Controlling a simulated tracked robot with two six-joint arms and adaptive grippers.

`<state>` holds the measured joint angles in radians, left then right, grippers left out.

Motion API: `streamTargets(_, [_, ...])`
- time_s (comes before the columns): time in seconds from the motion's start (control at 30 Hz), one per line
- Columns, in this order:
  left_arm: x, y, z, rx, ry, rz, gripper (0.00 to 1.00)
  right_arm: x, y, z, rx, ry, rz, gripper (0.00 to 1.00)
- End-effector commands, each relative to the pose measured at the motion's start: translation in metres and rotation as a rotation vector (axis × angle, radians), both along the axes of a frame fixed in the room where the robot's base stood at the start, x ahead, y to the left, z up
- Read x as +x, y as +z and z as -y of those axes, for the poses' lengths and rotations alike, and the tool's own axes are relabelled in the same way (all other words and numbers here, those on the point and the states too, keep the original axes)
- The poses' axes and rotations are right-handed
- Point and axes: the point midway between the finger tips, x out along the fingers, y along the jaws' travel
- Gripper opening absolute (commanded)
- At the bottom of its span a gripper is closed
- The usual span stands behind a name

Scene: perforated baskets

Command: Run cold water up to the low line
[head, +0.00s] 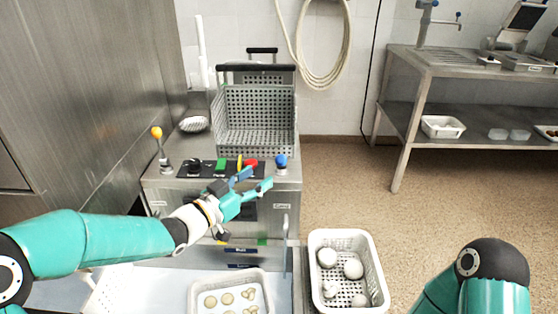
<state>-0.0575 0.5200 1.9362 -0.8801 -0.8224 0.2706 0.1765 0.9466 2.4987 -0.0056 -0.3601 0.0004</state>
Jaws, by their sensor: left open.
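The steel machine (171,188) stands ahead, with a control panel on its front top edge. A blue-knobbed control (281,161) sits at the panel's right end. An orange-knobbed lever (157,134) stands upright at the left end. Green and red buttons (251,163) lie between them. My left gripper (258,180) is open and empty, its fingers pointing right, just in front of the panel and left of and below the blue knob; I cannot tell whether it touches anything. No water or level line can be made out. Of my right arm only links show at the lower right.
A perforated basket (222,118) with dark handles stands on the machine. A white basket (375,268) with white round items is at front, beside a tray (196,292) of pale pieces. A steel table (440,62) is at right; the floor between is clear.

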Motion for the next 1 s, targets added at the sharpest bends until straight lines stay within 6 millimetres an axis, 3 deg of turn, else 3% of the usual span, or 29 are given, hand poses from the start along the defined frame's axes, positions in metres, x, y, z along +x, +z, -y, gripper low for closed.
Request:
streamTargets(0.2, [0.036,0.0,0.032,0.001,-0.002,0.001,0.55,0.0,0.004,0.0,0.0,0.0,0.0,0.56])
streamTargets(0.43, [0.063,0.0,0.054,0.0,0.001,0.0,0.55,0.0,0.006,0.0,0.0,0.0,0.0,0.56])
streamTargets(0.9, [0.072,0.0,0.062,-0.001,0.002,-0.001,0.55,0.0,0.007,0.0,0.0,0.0,0.0,0.56])
streamTargets(1.0, [0.072,0.0,0.061,0.0,0.003,0.0,0.4,0.0,0.007,0.0,0.0,0.0,0.0,0.56])
